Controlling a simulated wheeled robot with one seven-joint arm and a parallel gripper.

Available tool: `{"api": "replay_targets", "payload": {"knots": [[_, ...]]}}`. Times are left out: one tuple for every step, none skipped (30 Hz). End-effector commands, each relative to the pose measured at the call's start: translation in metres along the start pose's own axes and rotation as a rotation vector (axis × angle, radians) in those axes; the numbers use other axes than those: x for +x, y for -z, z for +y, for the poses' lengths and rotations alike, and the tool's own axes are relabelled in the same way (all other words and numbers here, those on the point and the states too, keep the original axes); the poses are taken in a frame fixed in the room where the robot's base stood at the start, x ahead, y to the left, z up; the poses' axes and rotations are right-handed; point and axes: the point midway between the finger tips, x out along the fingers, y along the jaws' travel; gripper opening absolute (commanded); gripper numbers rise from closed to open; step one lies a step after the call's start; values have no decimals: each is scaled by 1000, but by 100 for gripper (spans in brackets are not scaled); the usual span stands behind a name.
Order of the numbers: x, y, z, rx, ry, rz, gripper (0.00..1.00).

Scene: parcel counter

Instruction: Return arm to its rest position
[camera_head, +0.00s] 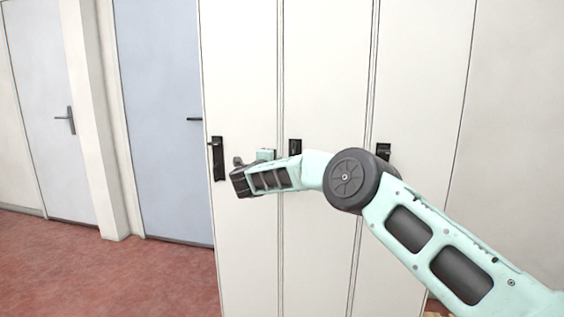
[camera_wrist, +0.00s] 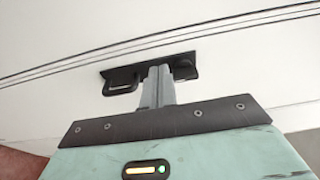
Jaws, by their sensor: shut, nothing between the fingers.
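My mint-green arm reaches in from the lower right in the head view, its end in front of the white lockers. My gripper (camera_wrist: 159,76) shows in the wrist view with its two grey fingers together and nothing between them. Behind the fingertips is a black locker handle (camera_wrist: 122,80), partly hidden by them. I cannot tell whether the fingers touch it.
Tall white lockers (camera_head: 322,60) with black handles, at left (camera_head: 217,158), middle (camera_head: 295,147) and right (camera_head: 383,151), stand close ahead, doors shut. A blue door (camera_head: 160,90) and a paler door (camera_head: 45,110) are at left. Red floor (camera_head: 95,275) is clear at lower left.

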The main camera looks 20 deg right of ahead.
Motion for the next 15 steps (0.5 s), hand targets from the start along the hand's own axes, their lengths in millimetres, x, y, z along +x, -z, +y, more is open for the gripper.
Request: {"api": "replay_targets", "payload": {"knots": [[-7, -6, 0, 1, 0, -4, 0], [-10, -8, 0, 1, -1, -4, 0], [-14, -11, 0, 1, -1, -3, 0], [-18, -14, 0, 2, -1, -3, 0], [-22, -16, 0, 2, -1, -4, 0], [-27, -20, 0, 2, -1, -4, 0], [-31, -23, 0, 3, -1, -4, 0], [-35, -26, 0, 3, 0, -4, 0], [-41, -30, 0, 2, 0, -4, 0], [-44, -32, 0, 2, 0, -4, 0], [-48, -34, 0, 1, 0, -4, 0], [-52, -38, 0, 1, -1, -4, 0], [-54, -39, 0, 1, -1, -3, 0], [-56, -41, 0, 1, -1, -3, 0], [-59, -42, 0, 1, -1, -2, 0]]}}
